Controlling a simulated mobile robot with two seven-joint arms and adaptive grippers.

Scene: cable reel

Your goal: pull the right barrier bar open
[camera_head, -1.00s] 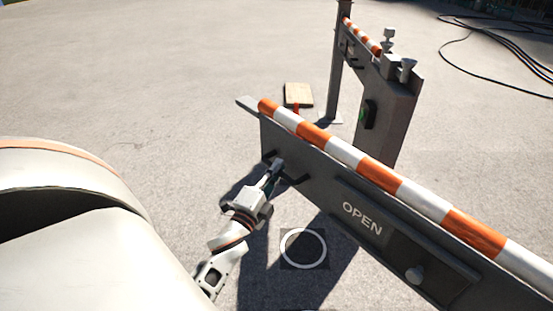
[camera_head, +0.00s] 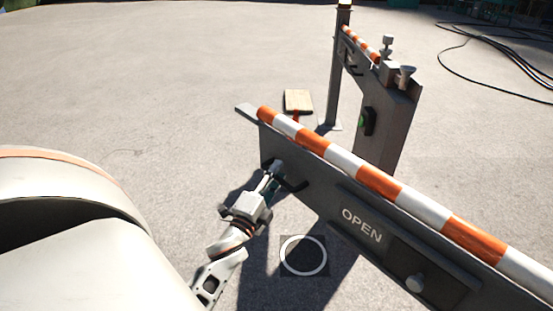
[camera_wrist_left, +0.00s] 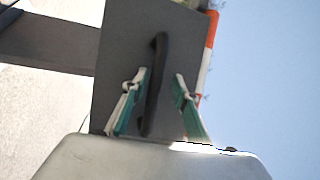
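The near barrier bar (camera_head: 378,180) has orange and white stripes along its top and a grey panel below marked OPEN. It runs from the middle to the lower right in the head view. A dark handle (camera_head: 294,184) sticks out near the panel's left end; it also shows in the left wrist view (camera_wrist_left: 155,85). My left gripper (camera_head: 276,174) is at this handle. In the wrist view its fingers (camera_wrist_left: 160,88) are apart, one on each side of the handle, with the handle nearer the left finger. My right gripper is out of view.
Behind stand a grey post (camera_head: 386,125) with a green button and a farther striped bar (camera_head: 360,42). Black cables (camera_head: 500,55) lie at the upper right. The pavement at the left back is open.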

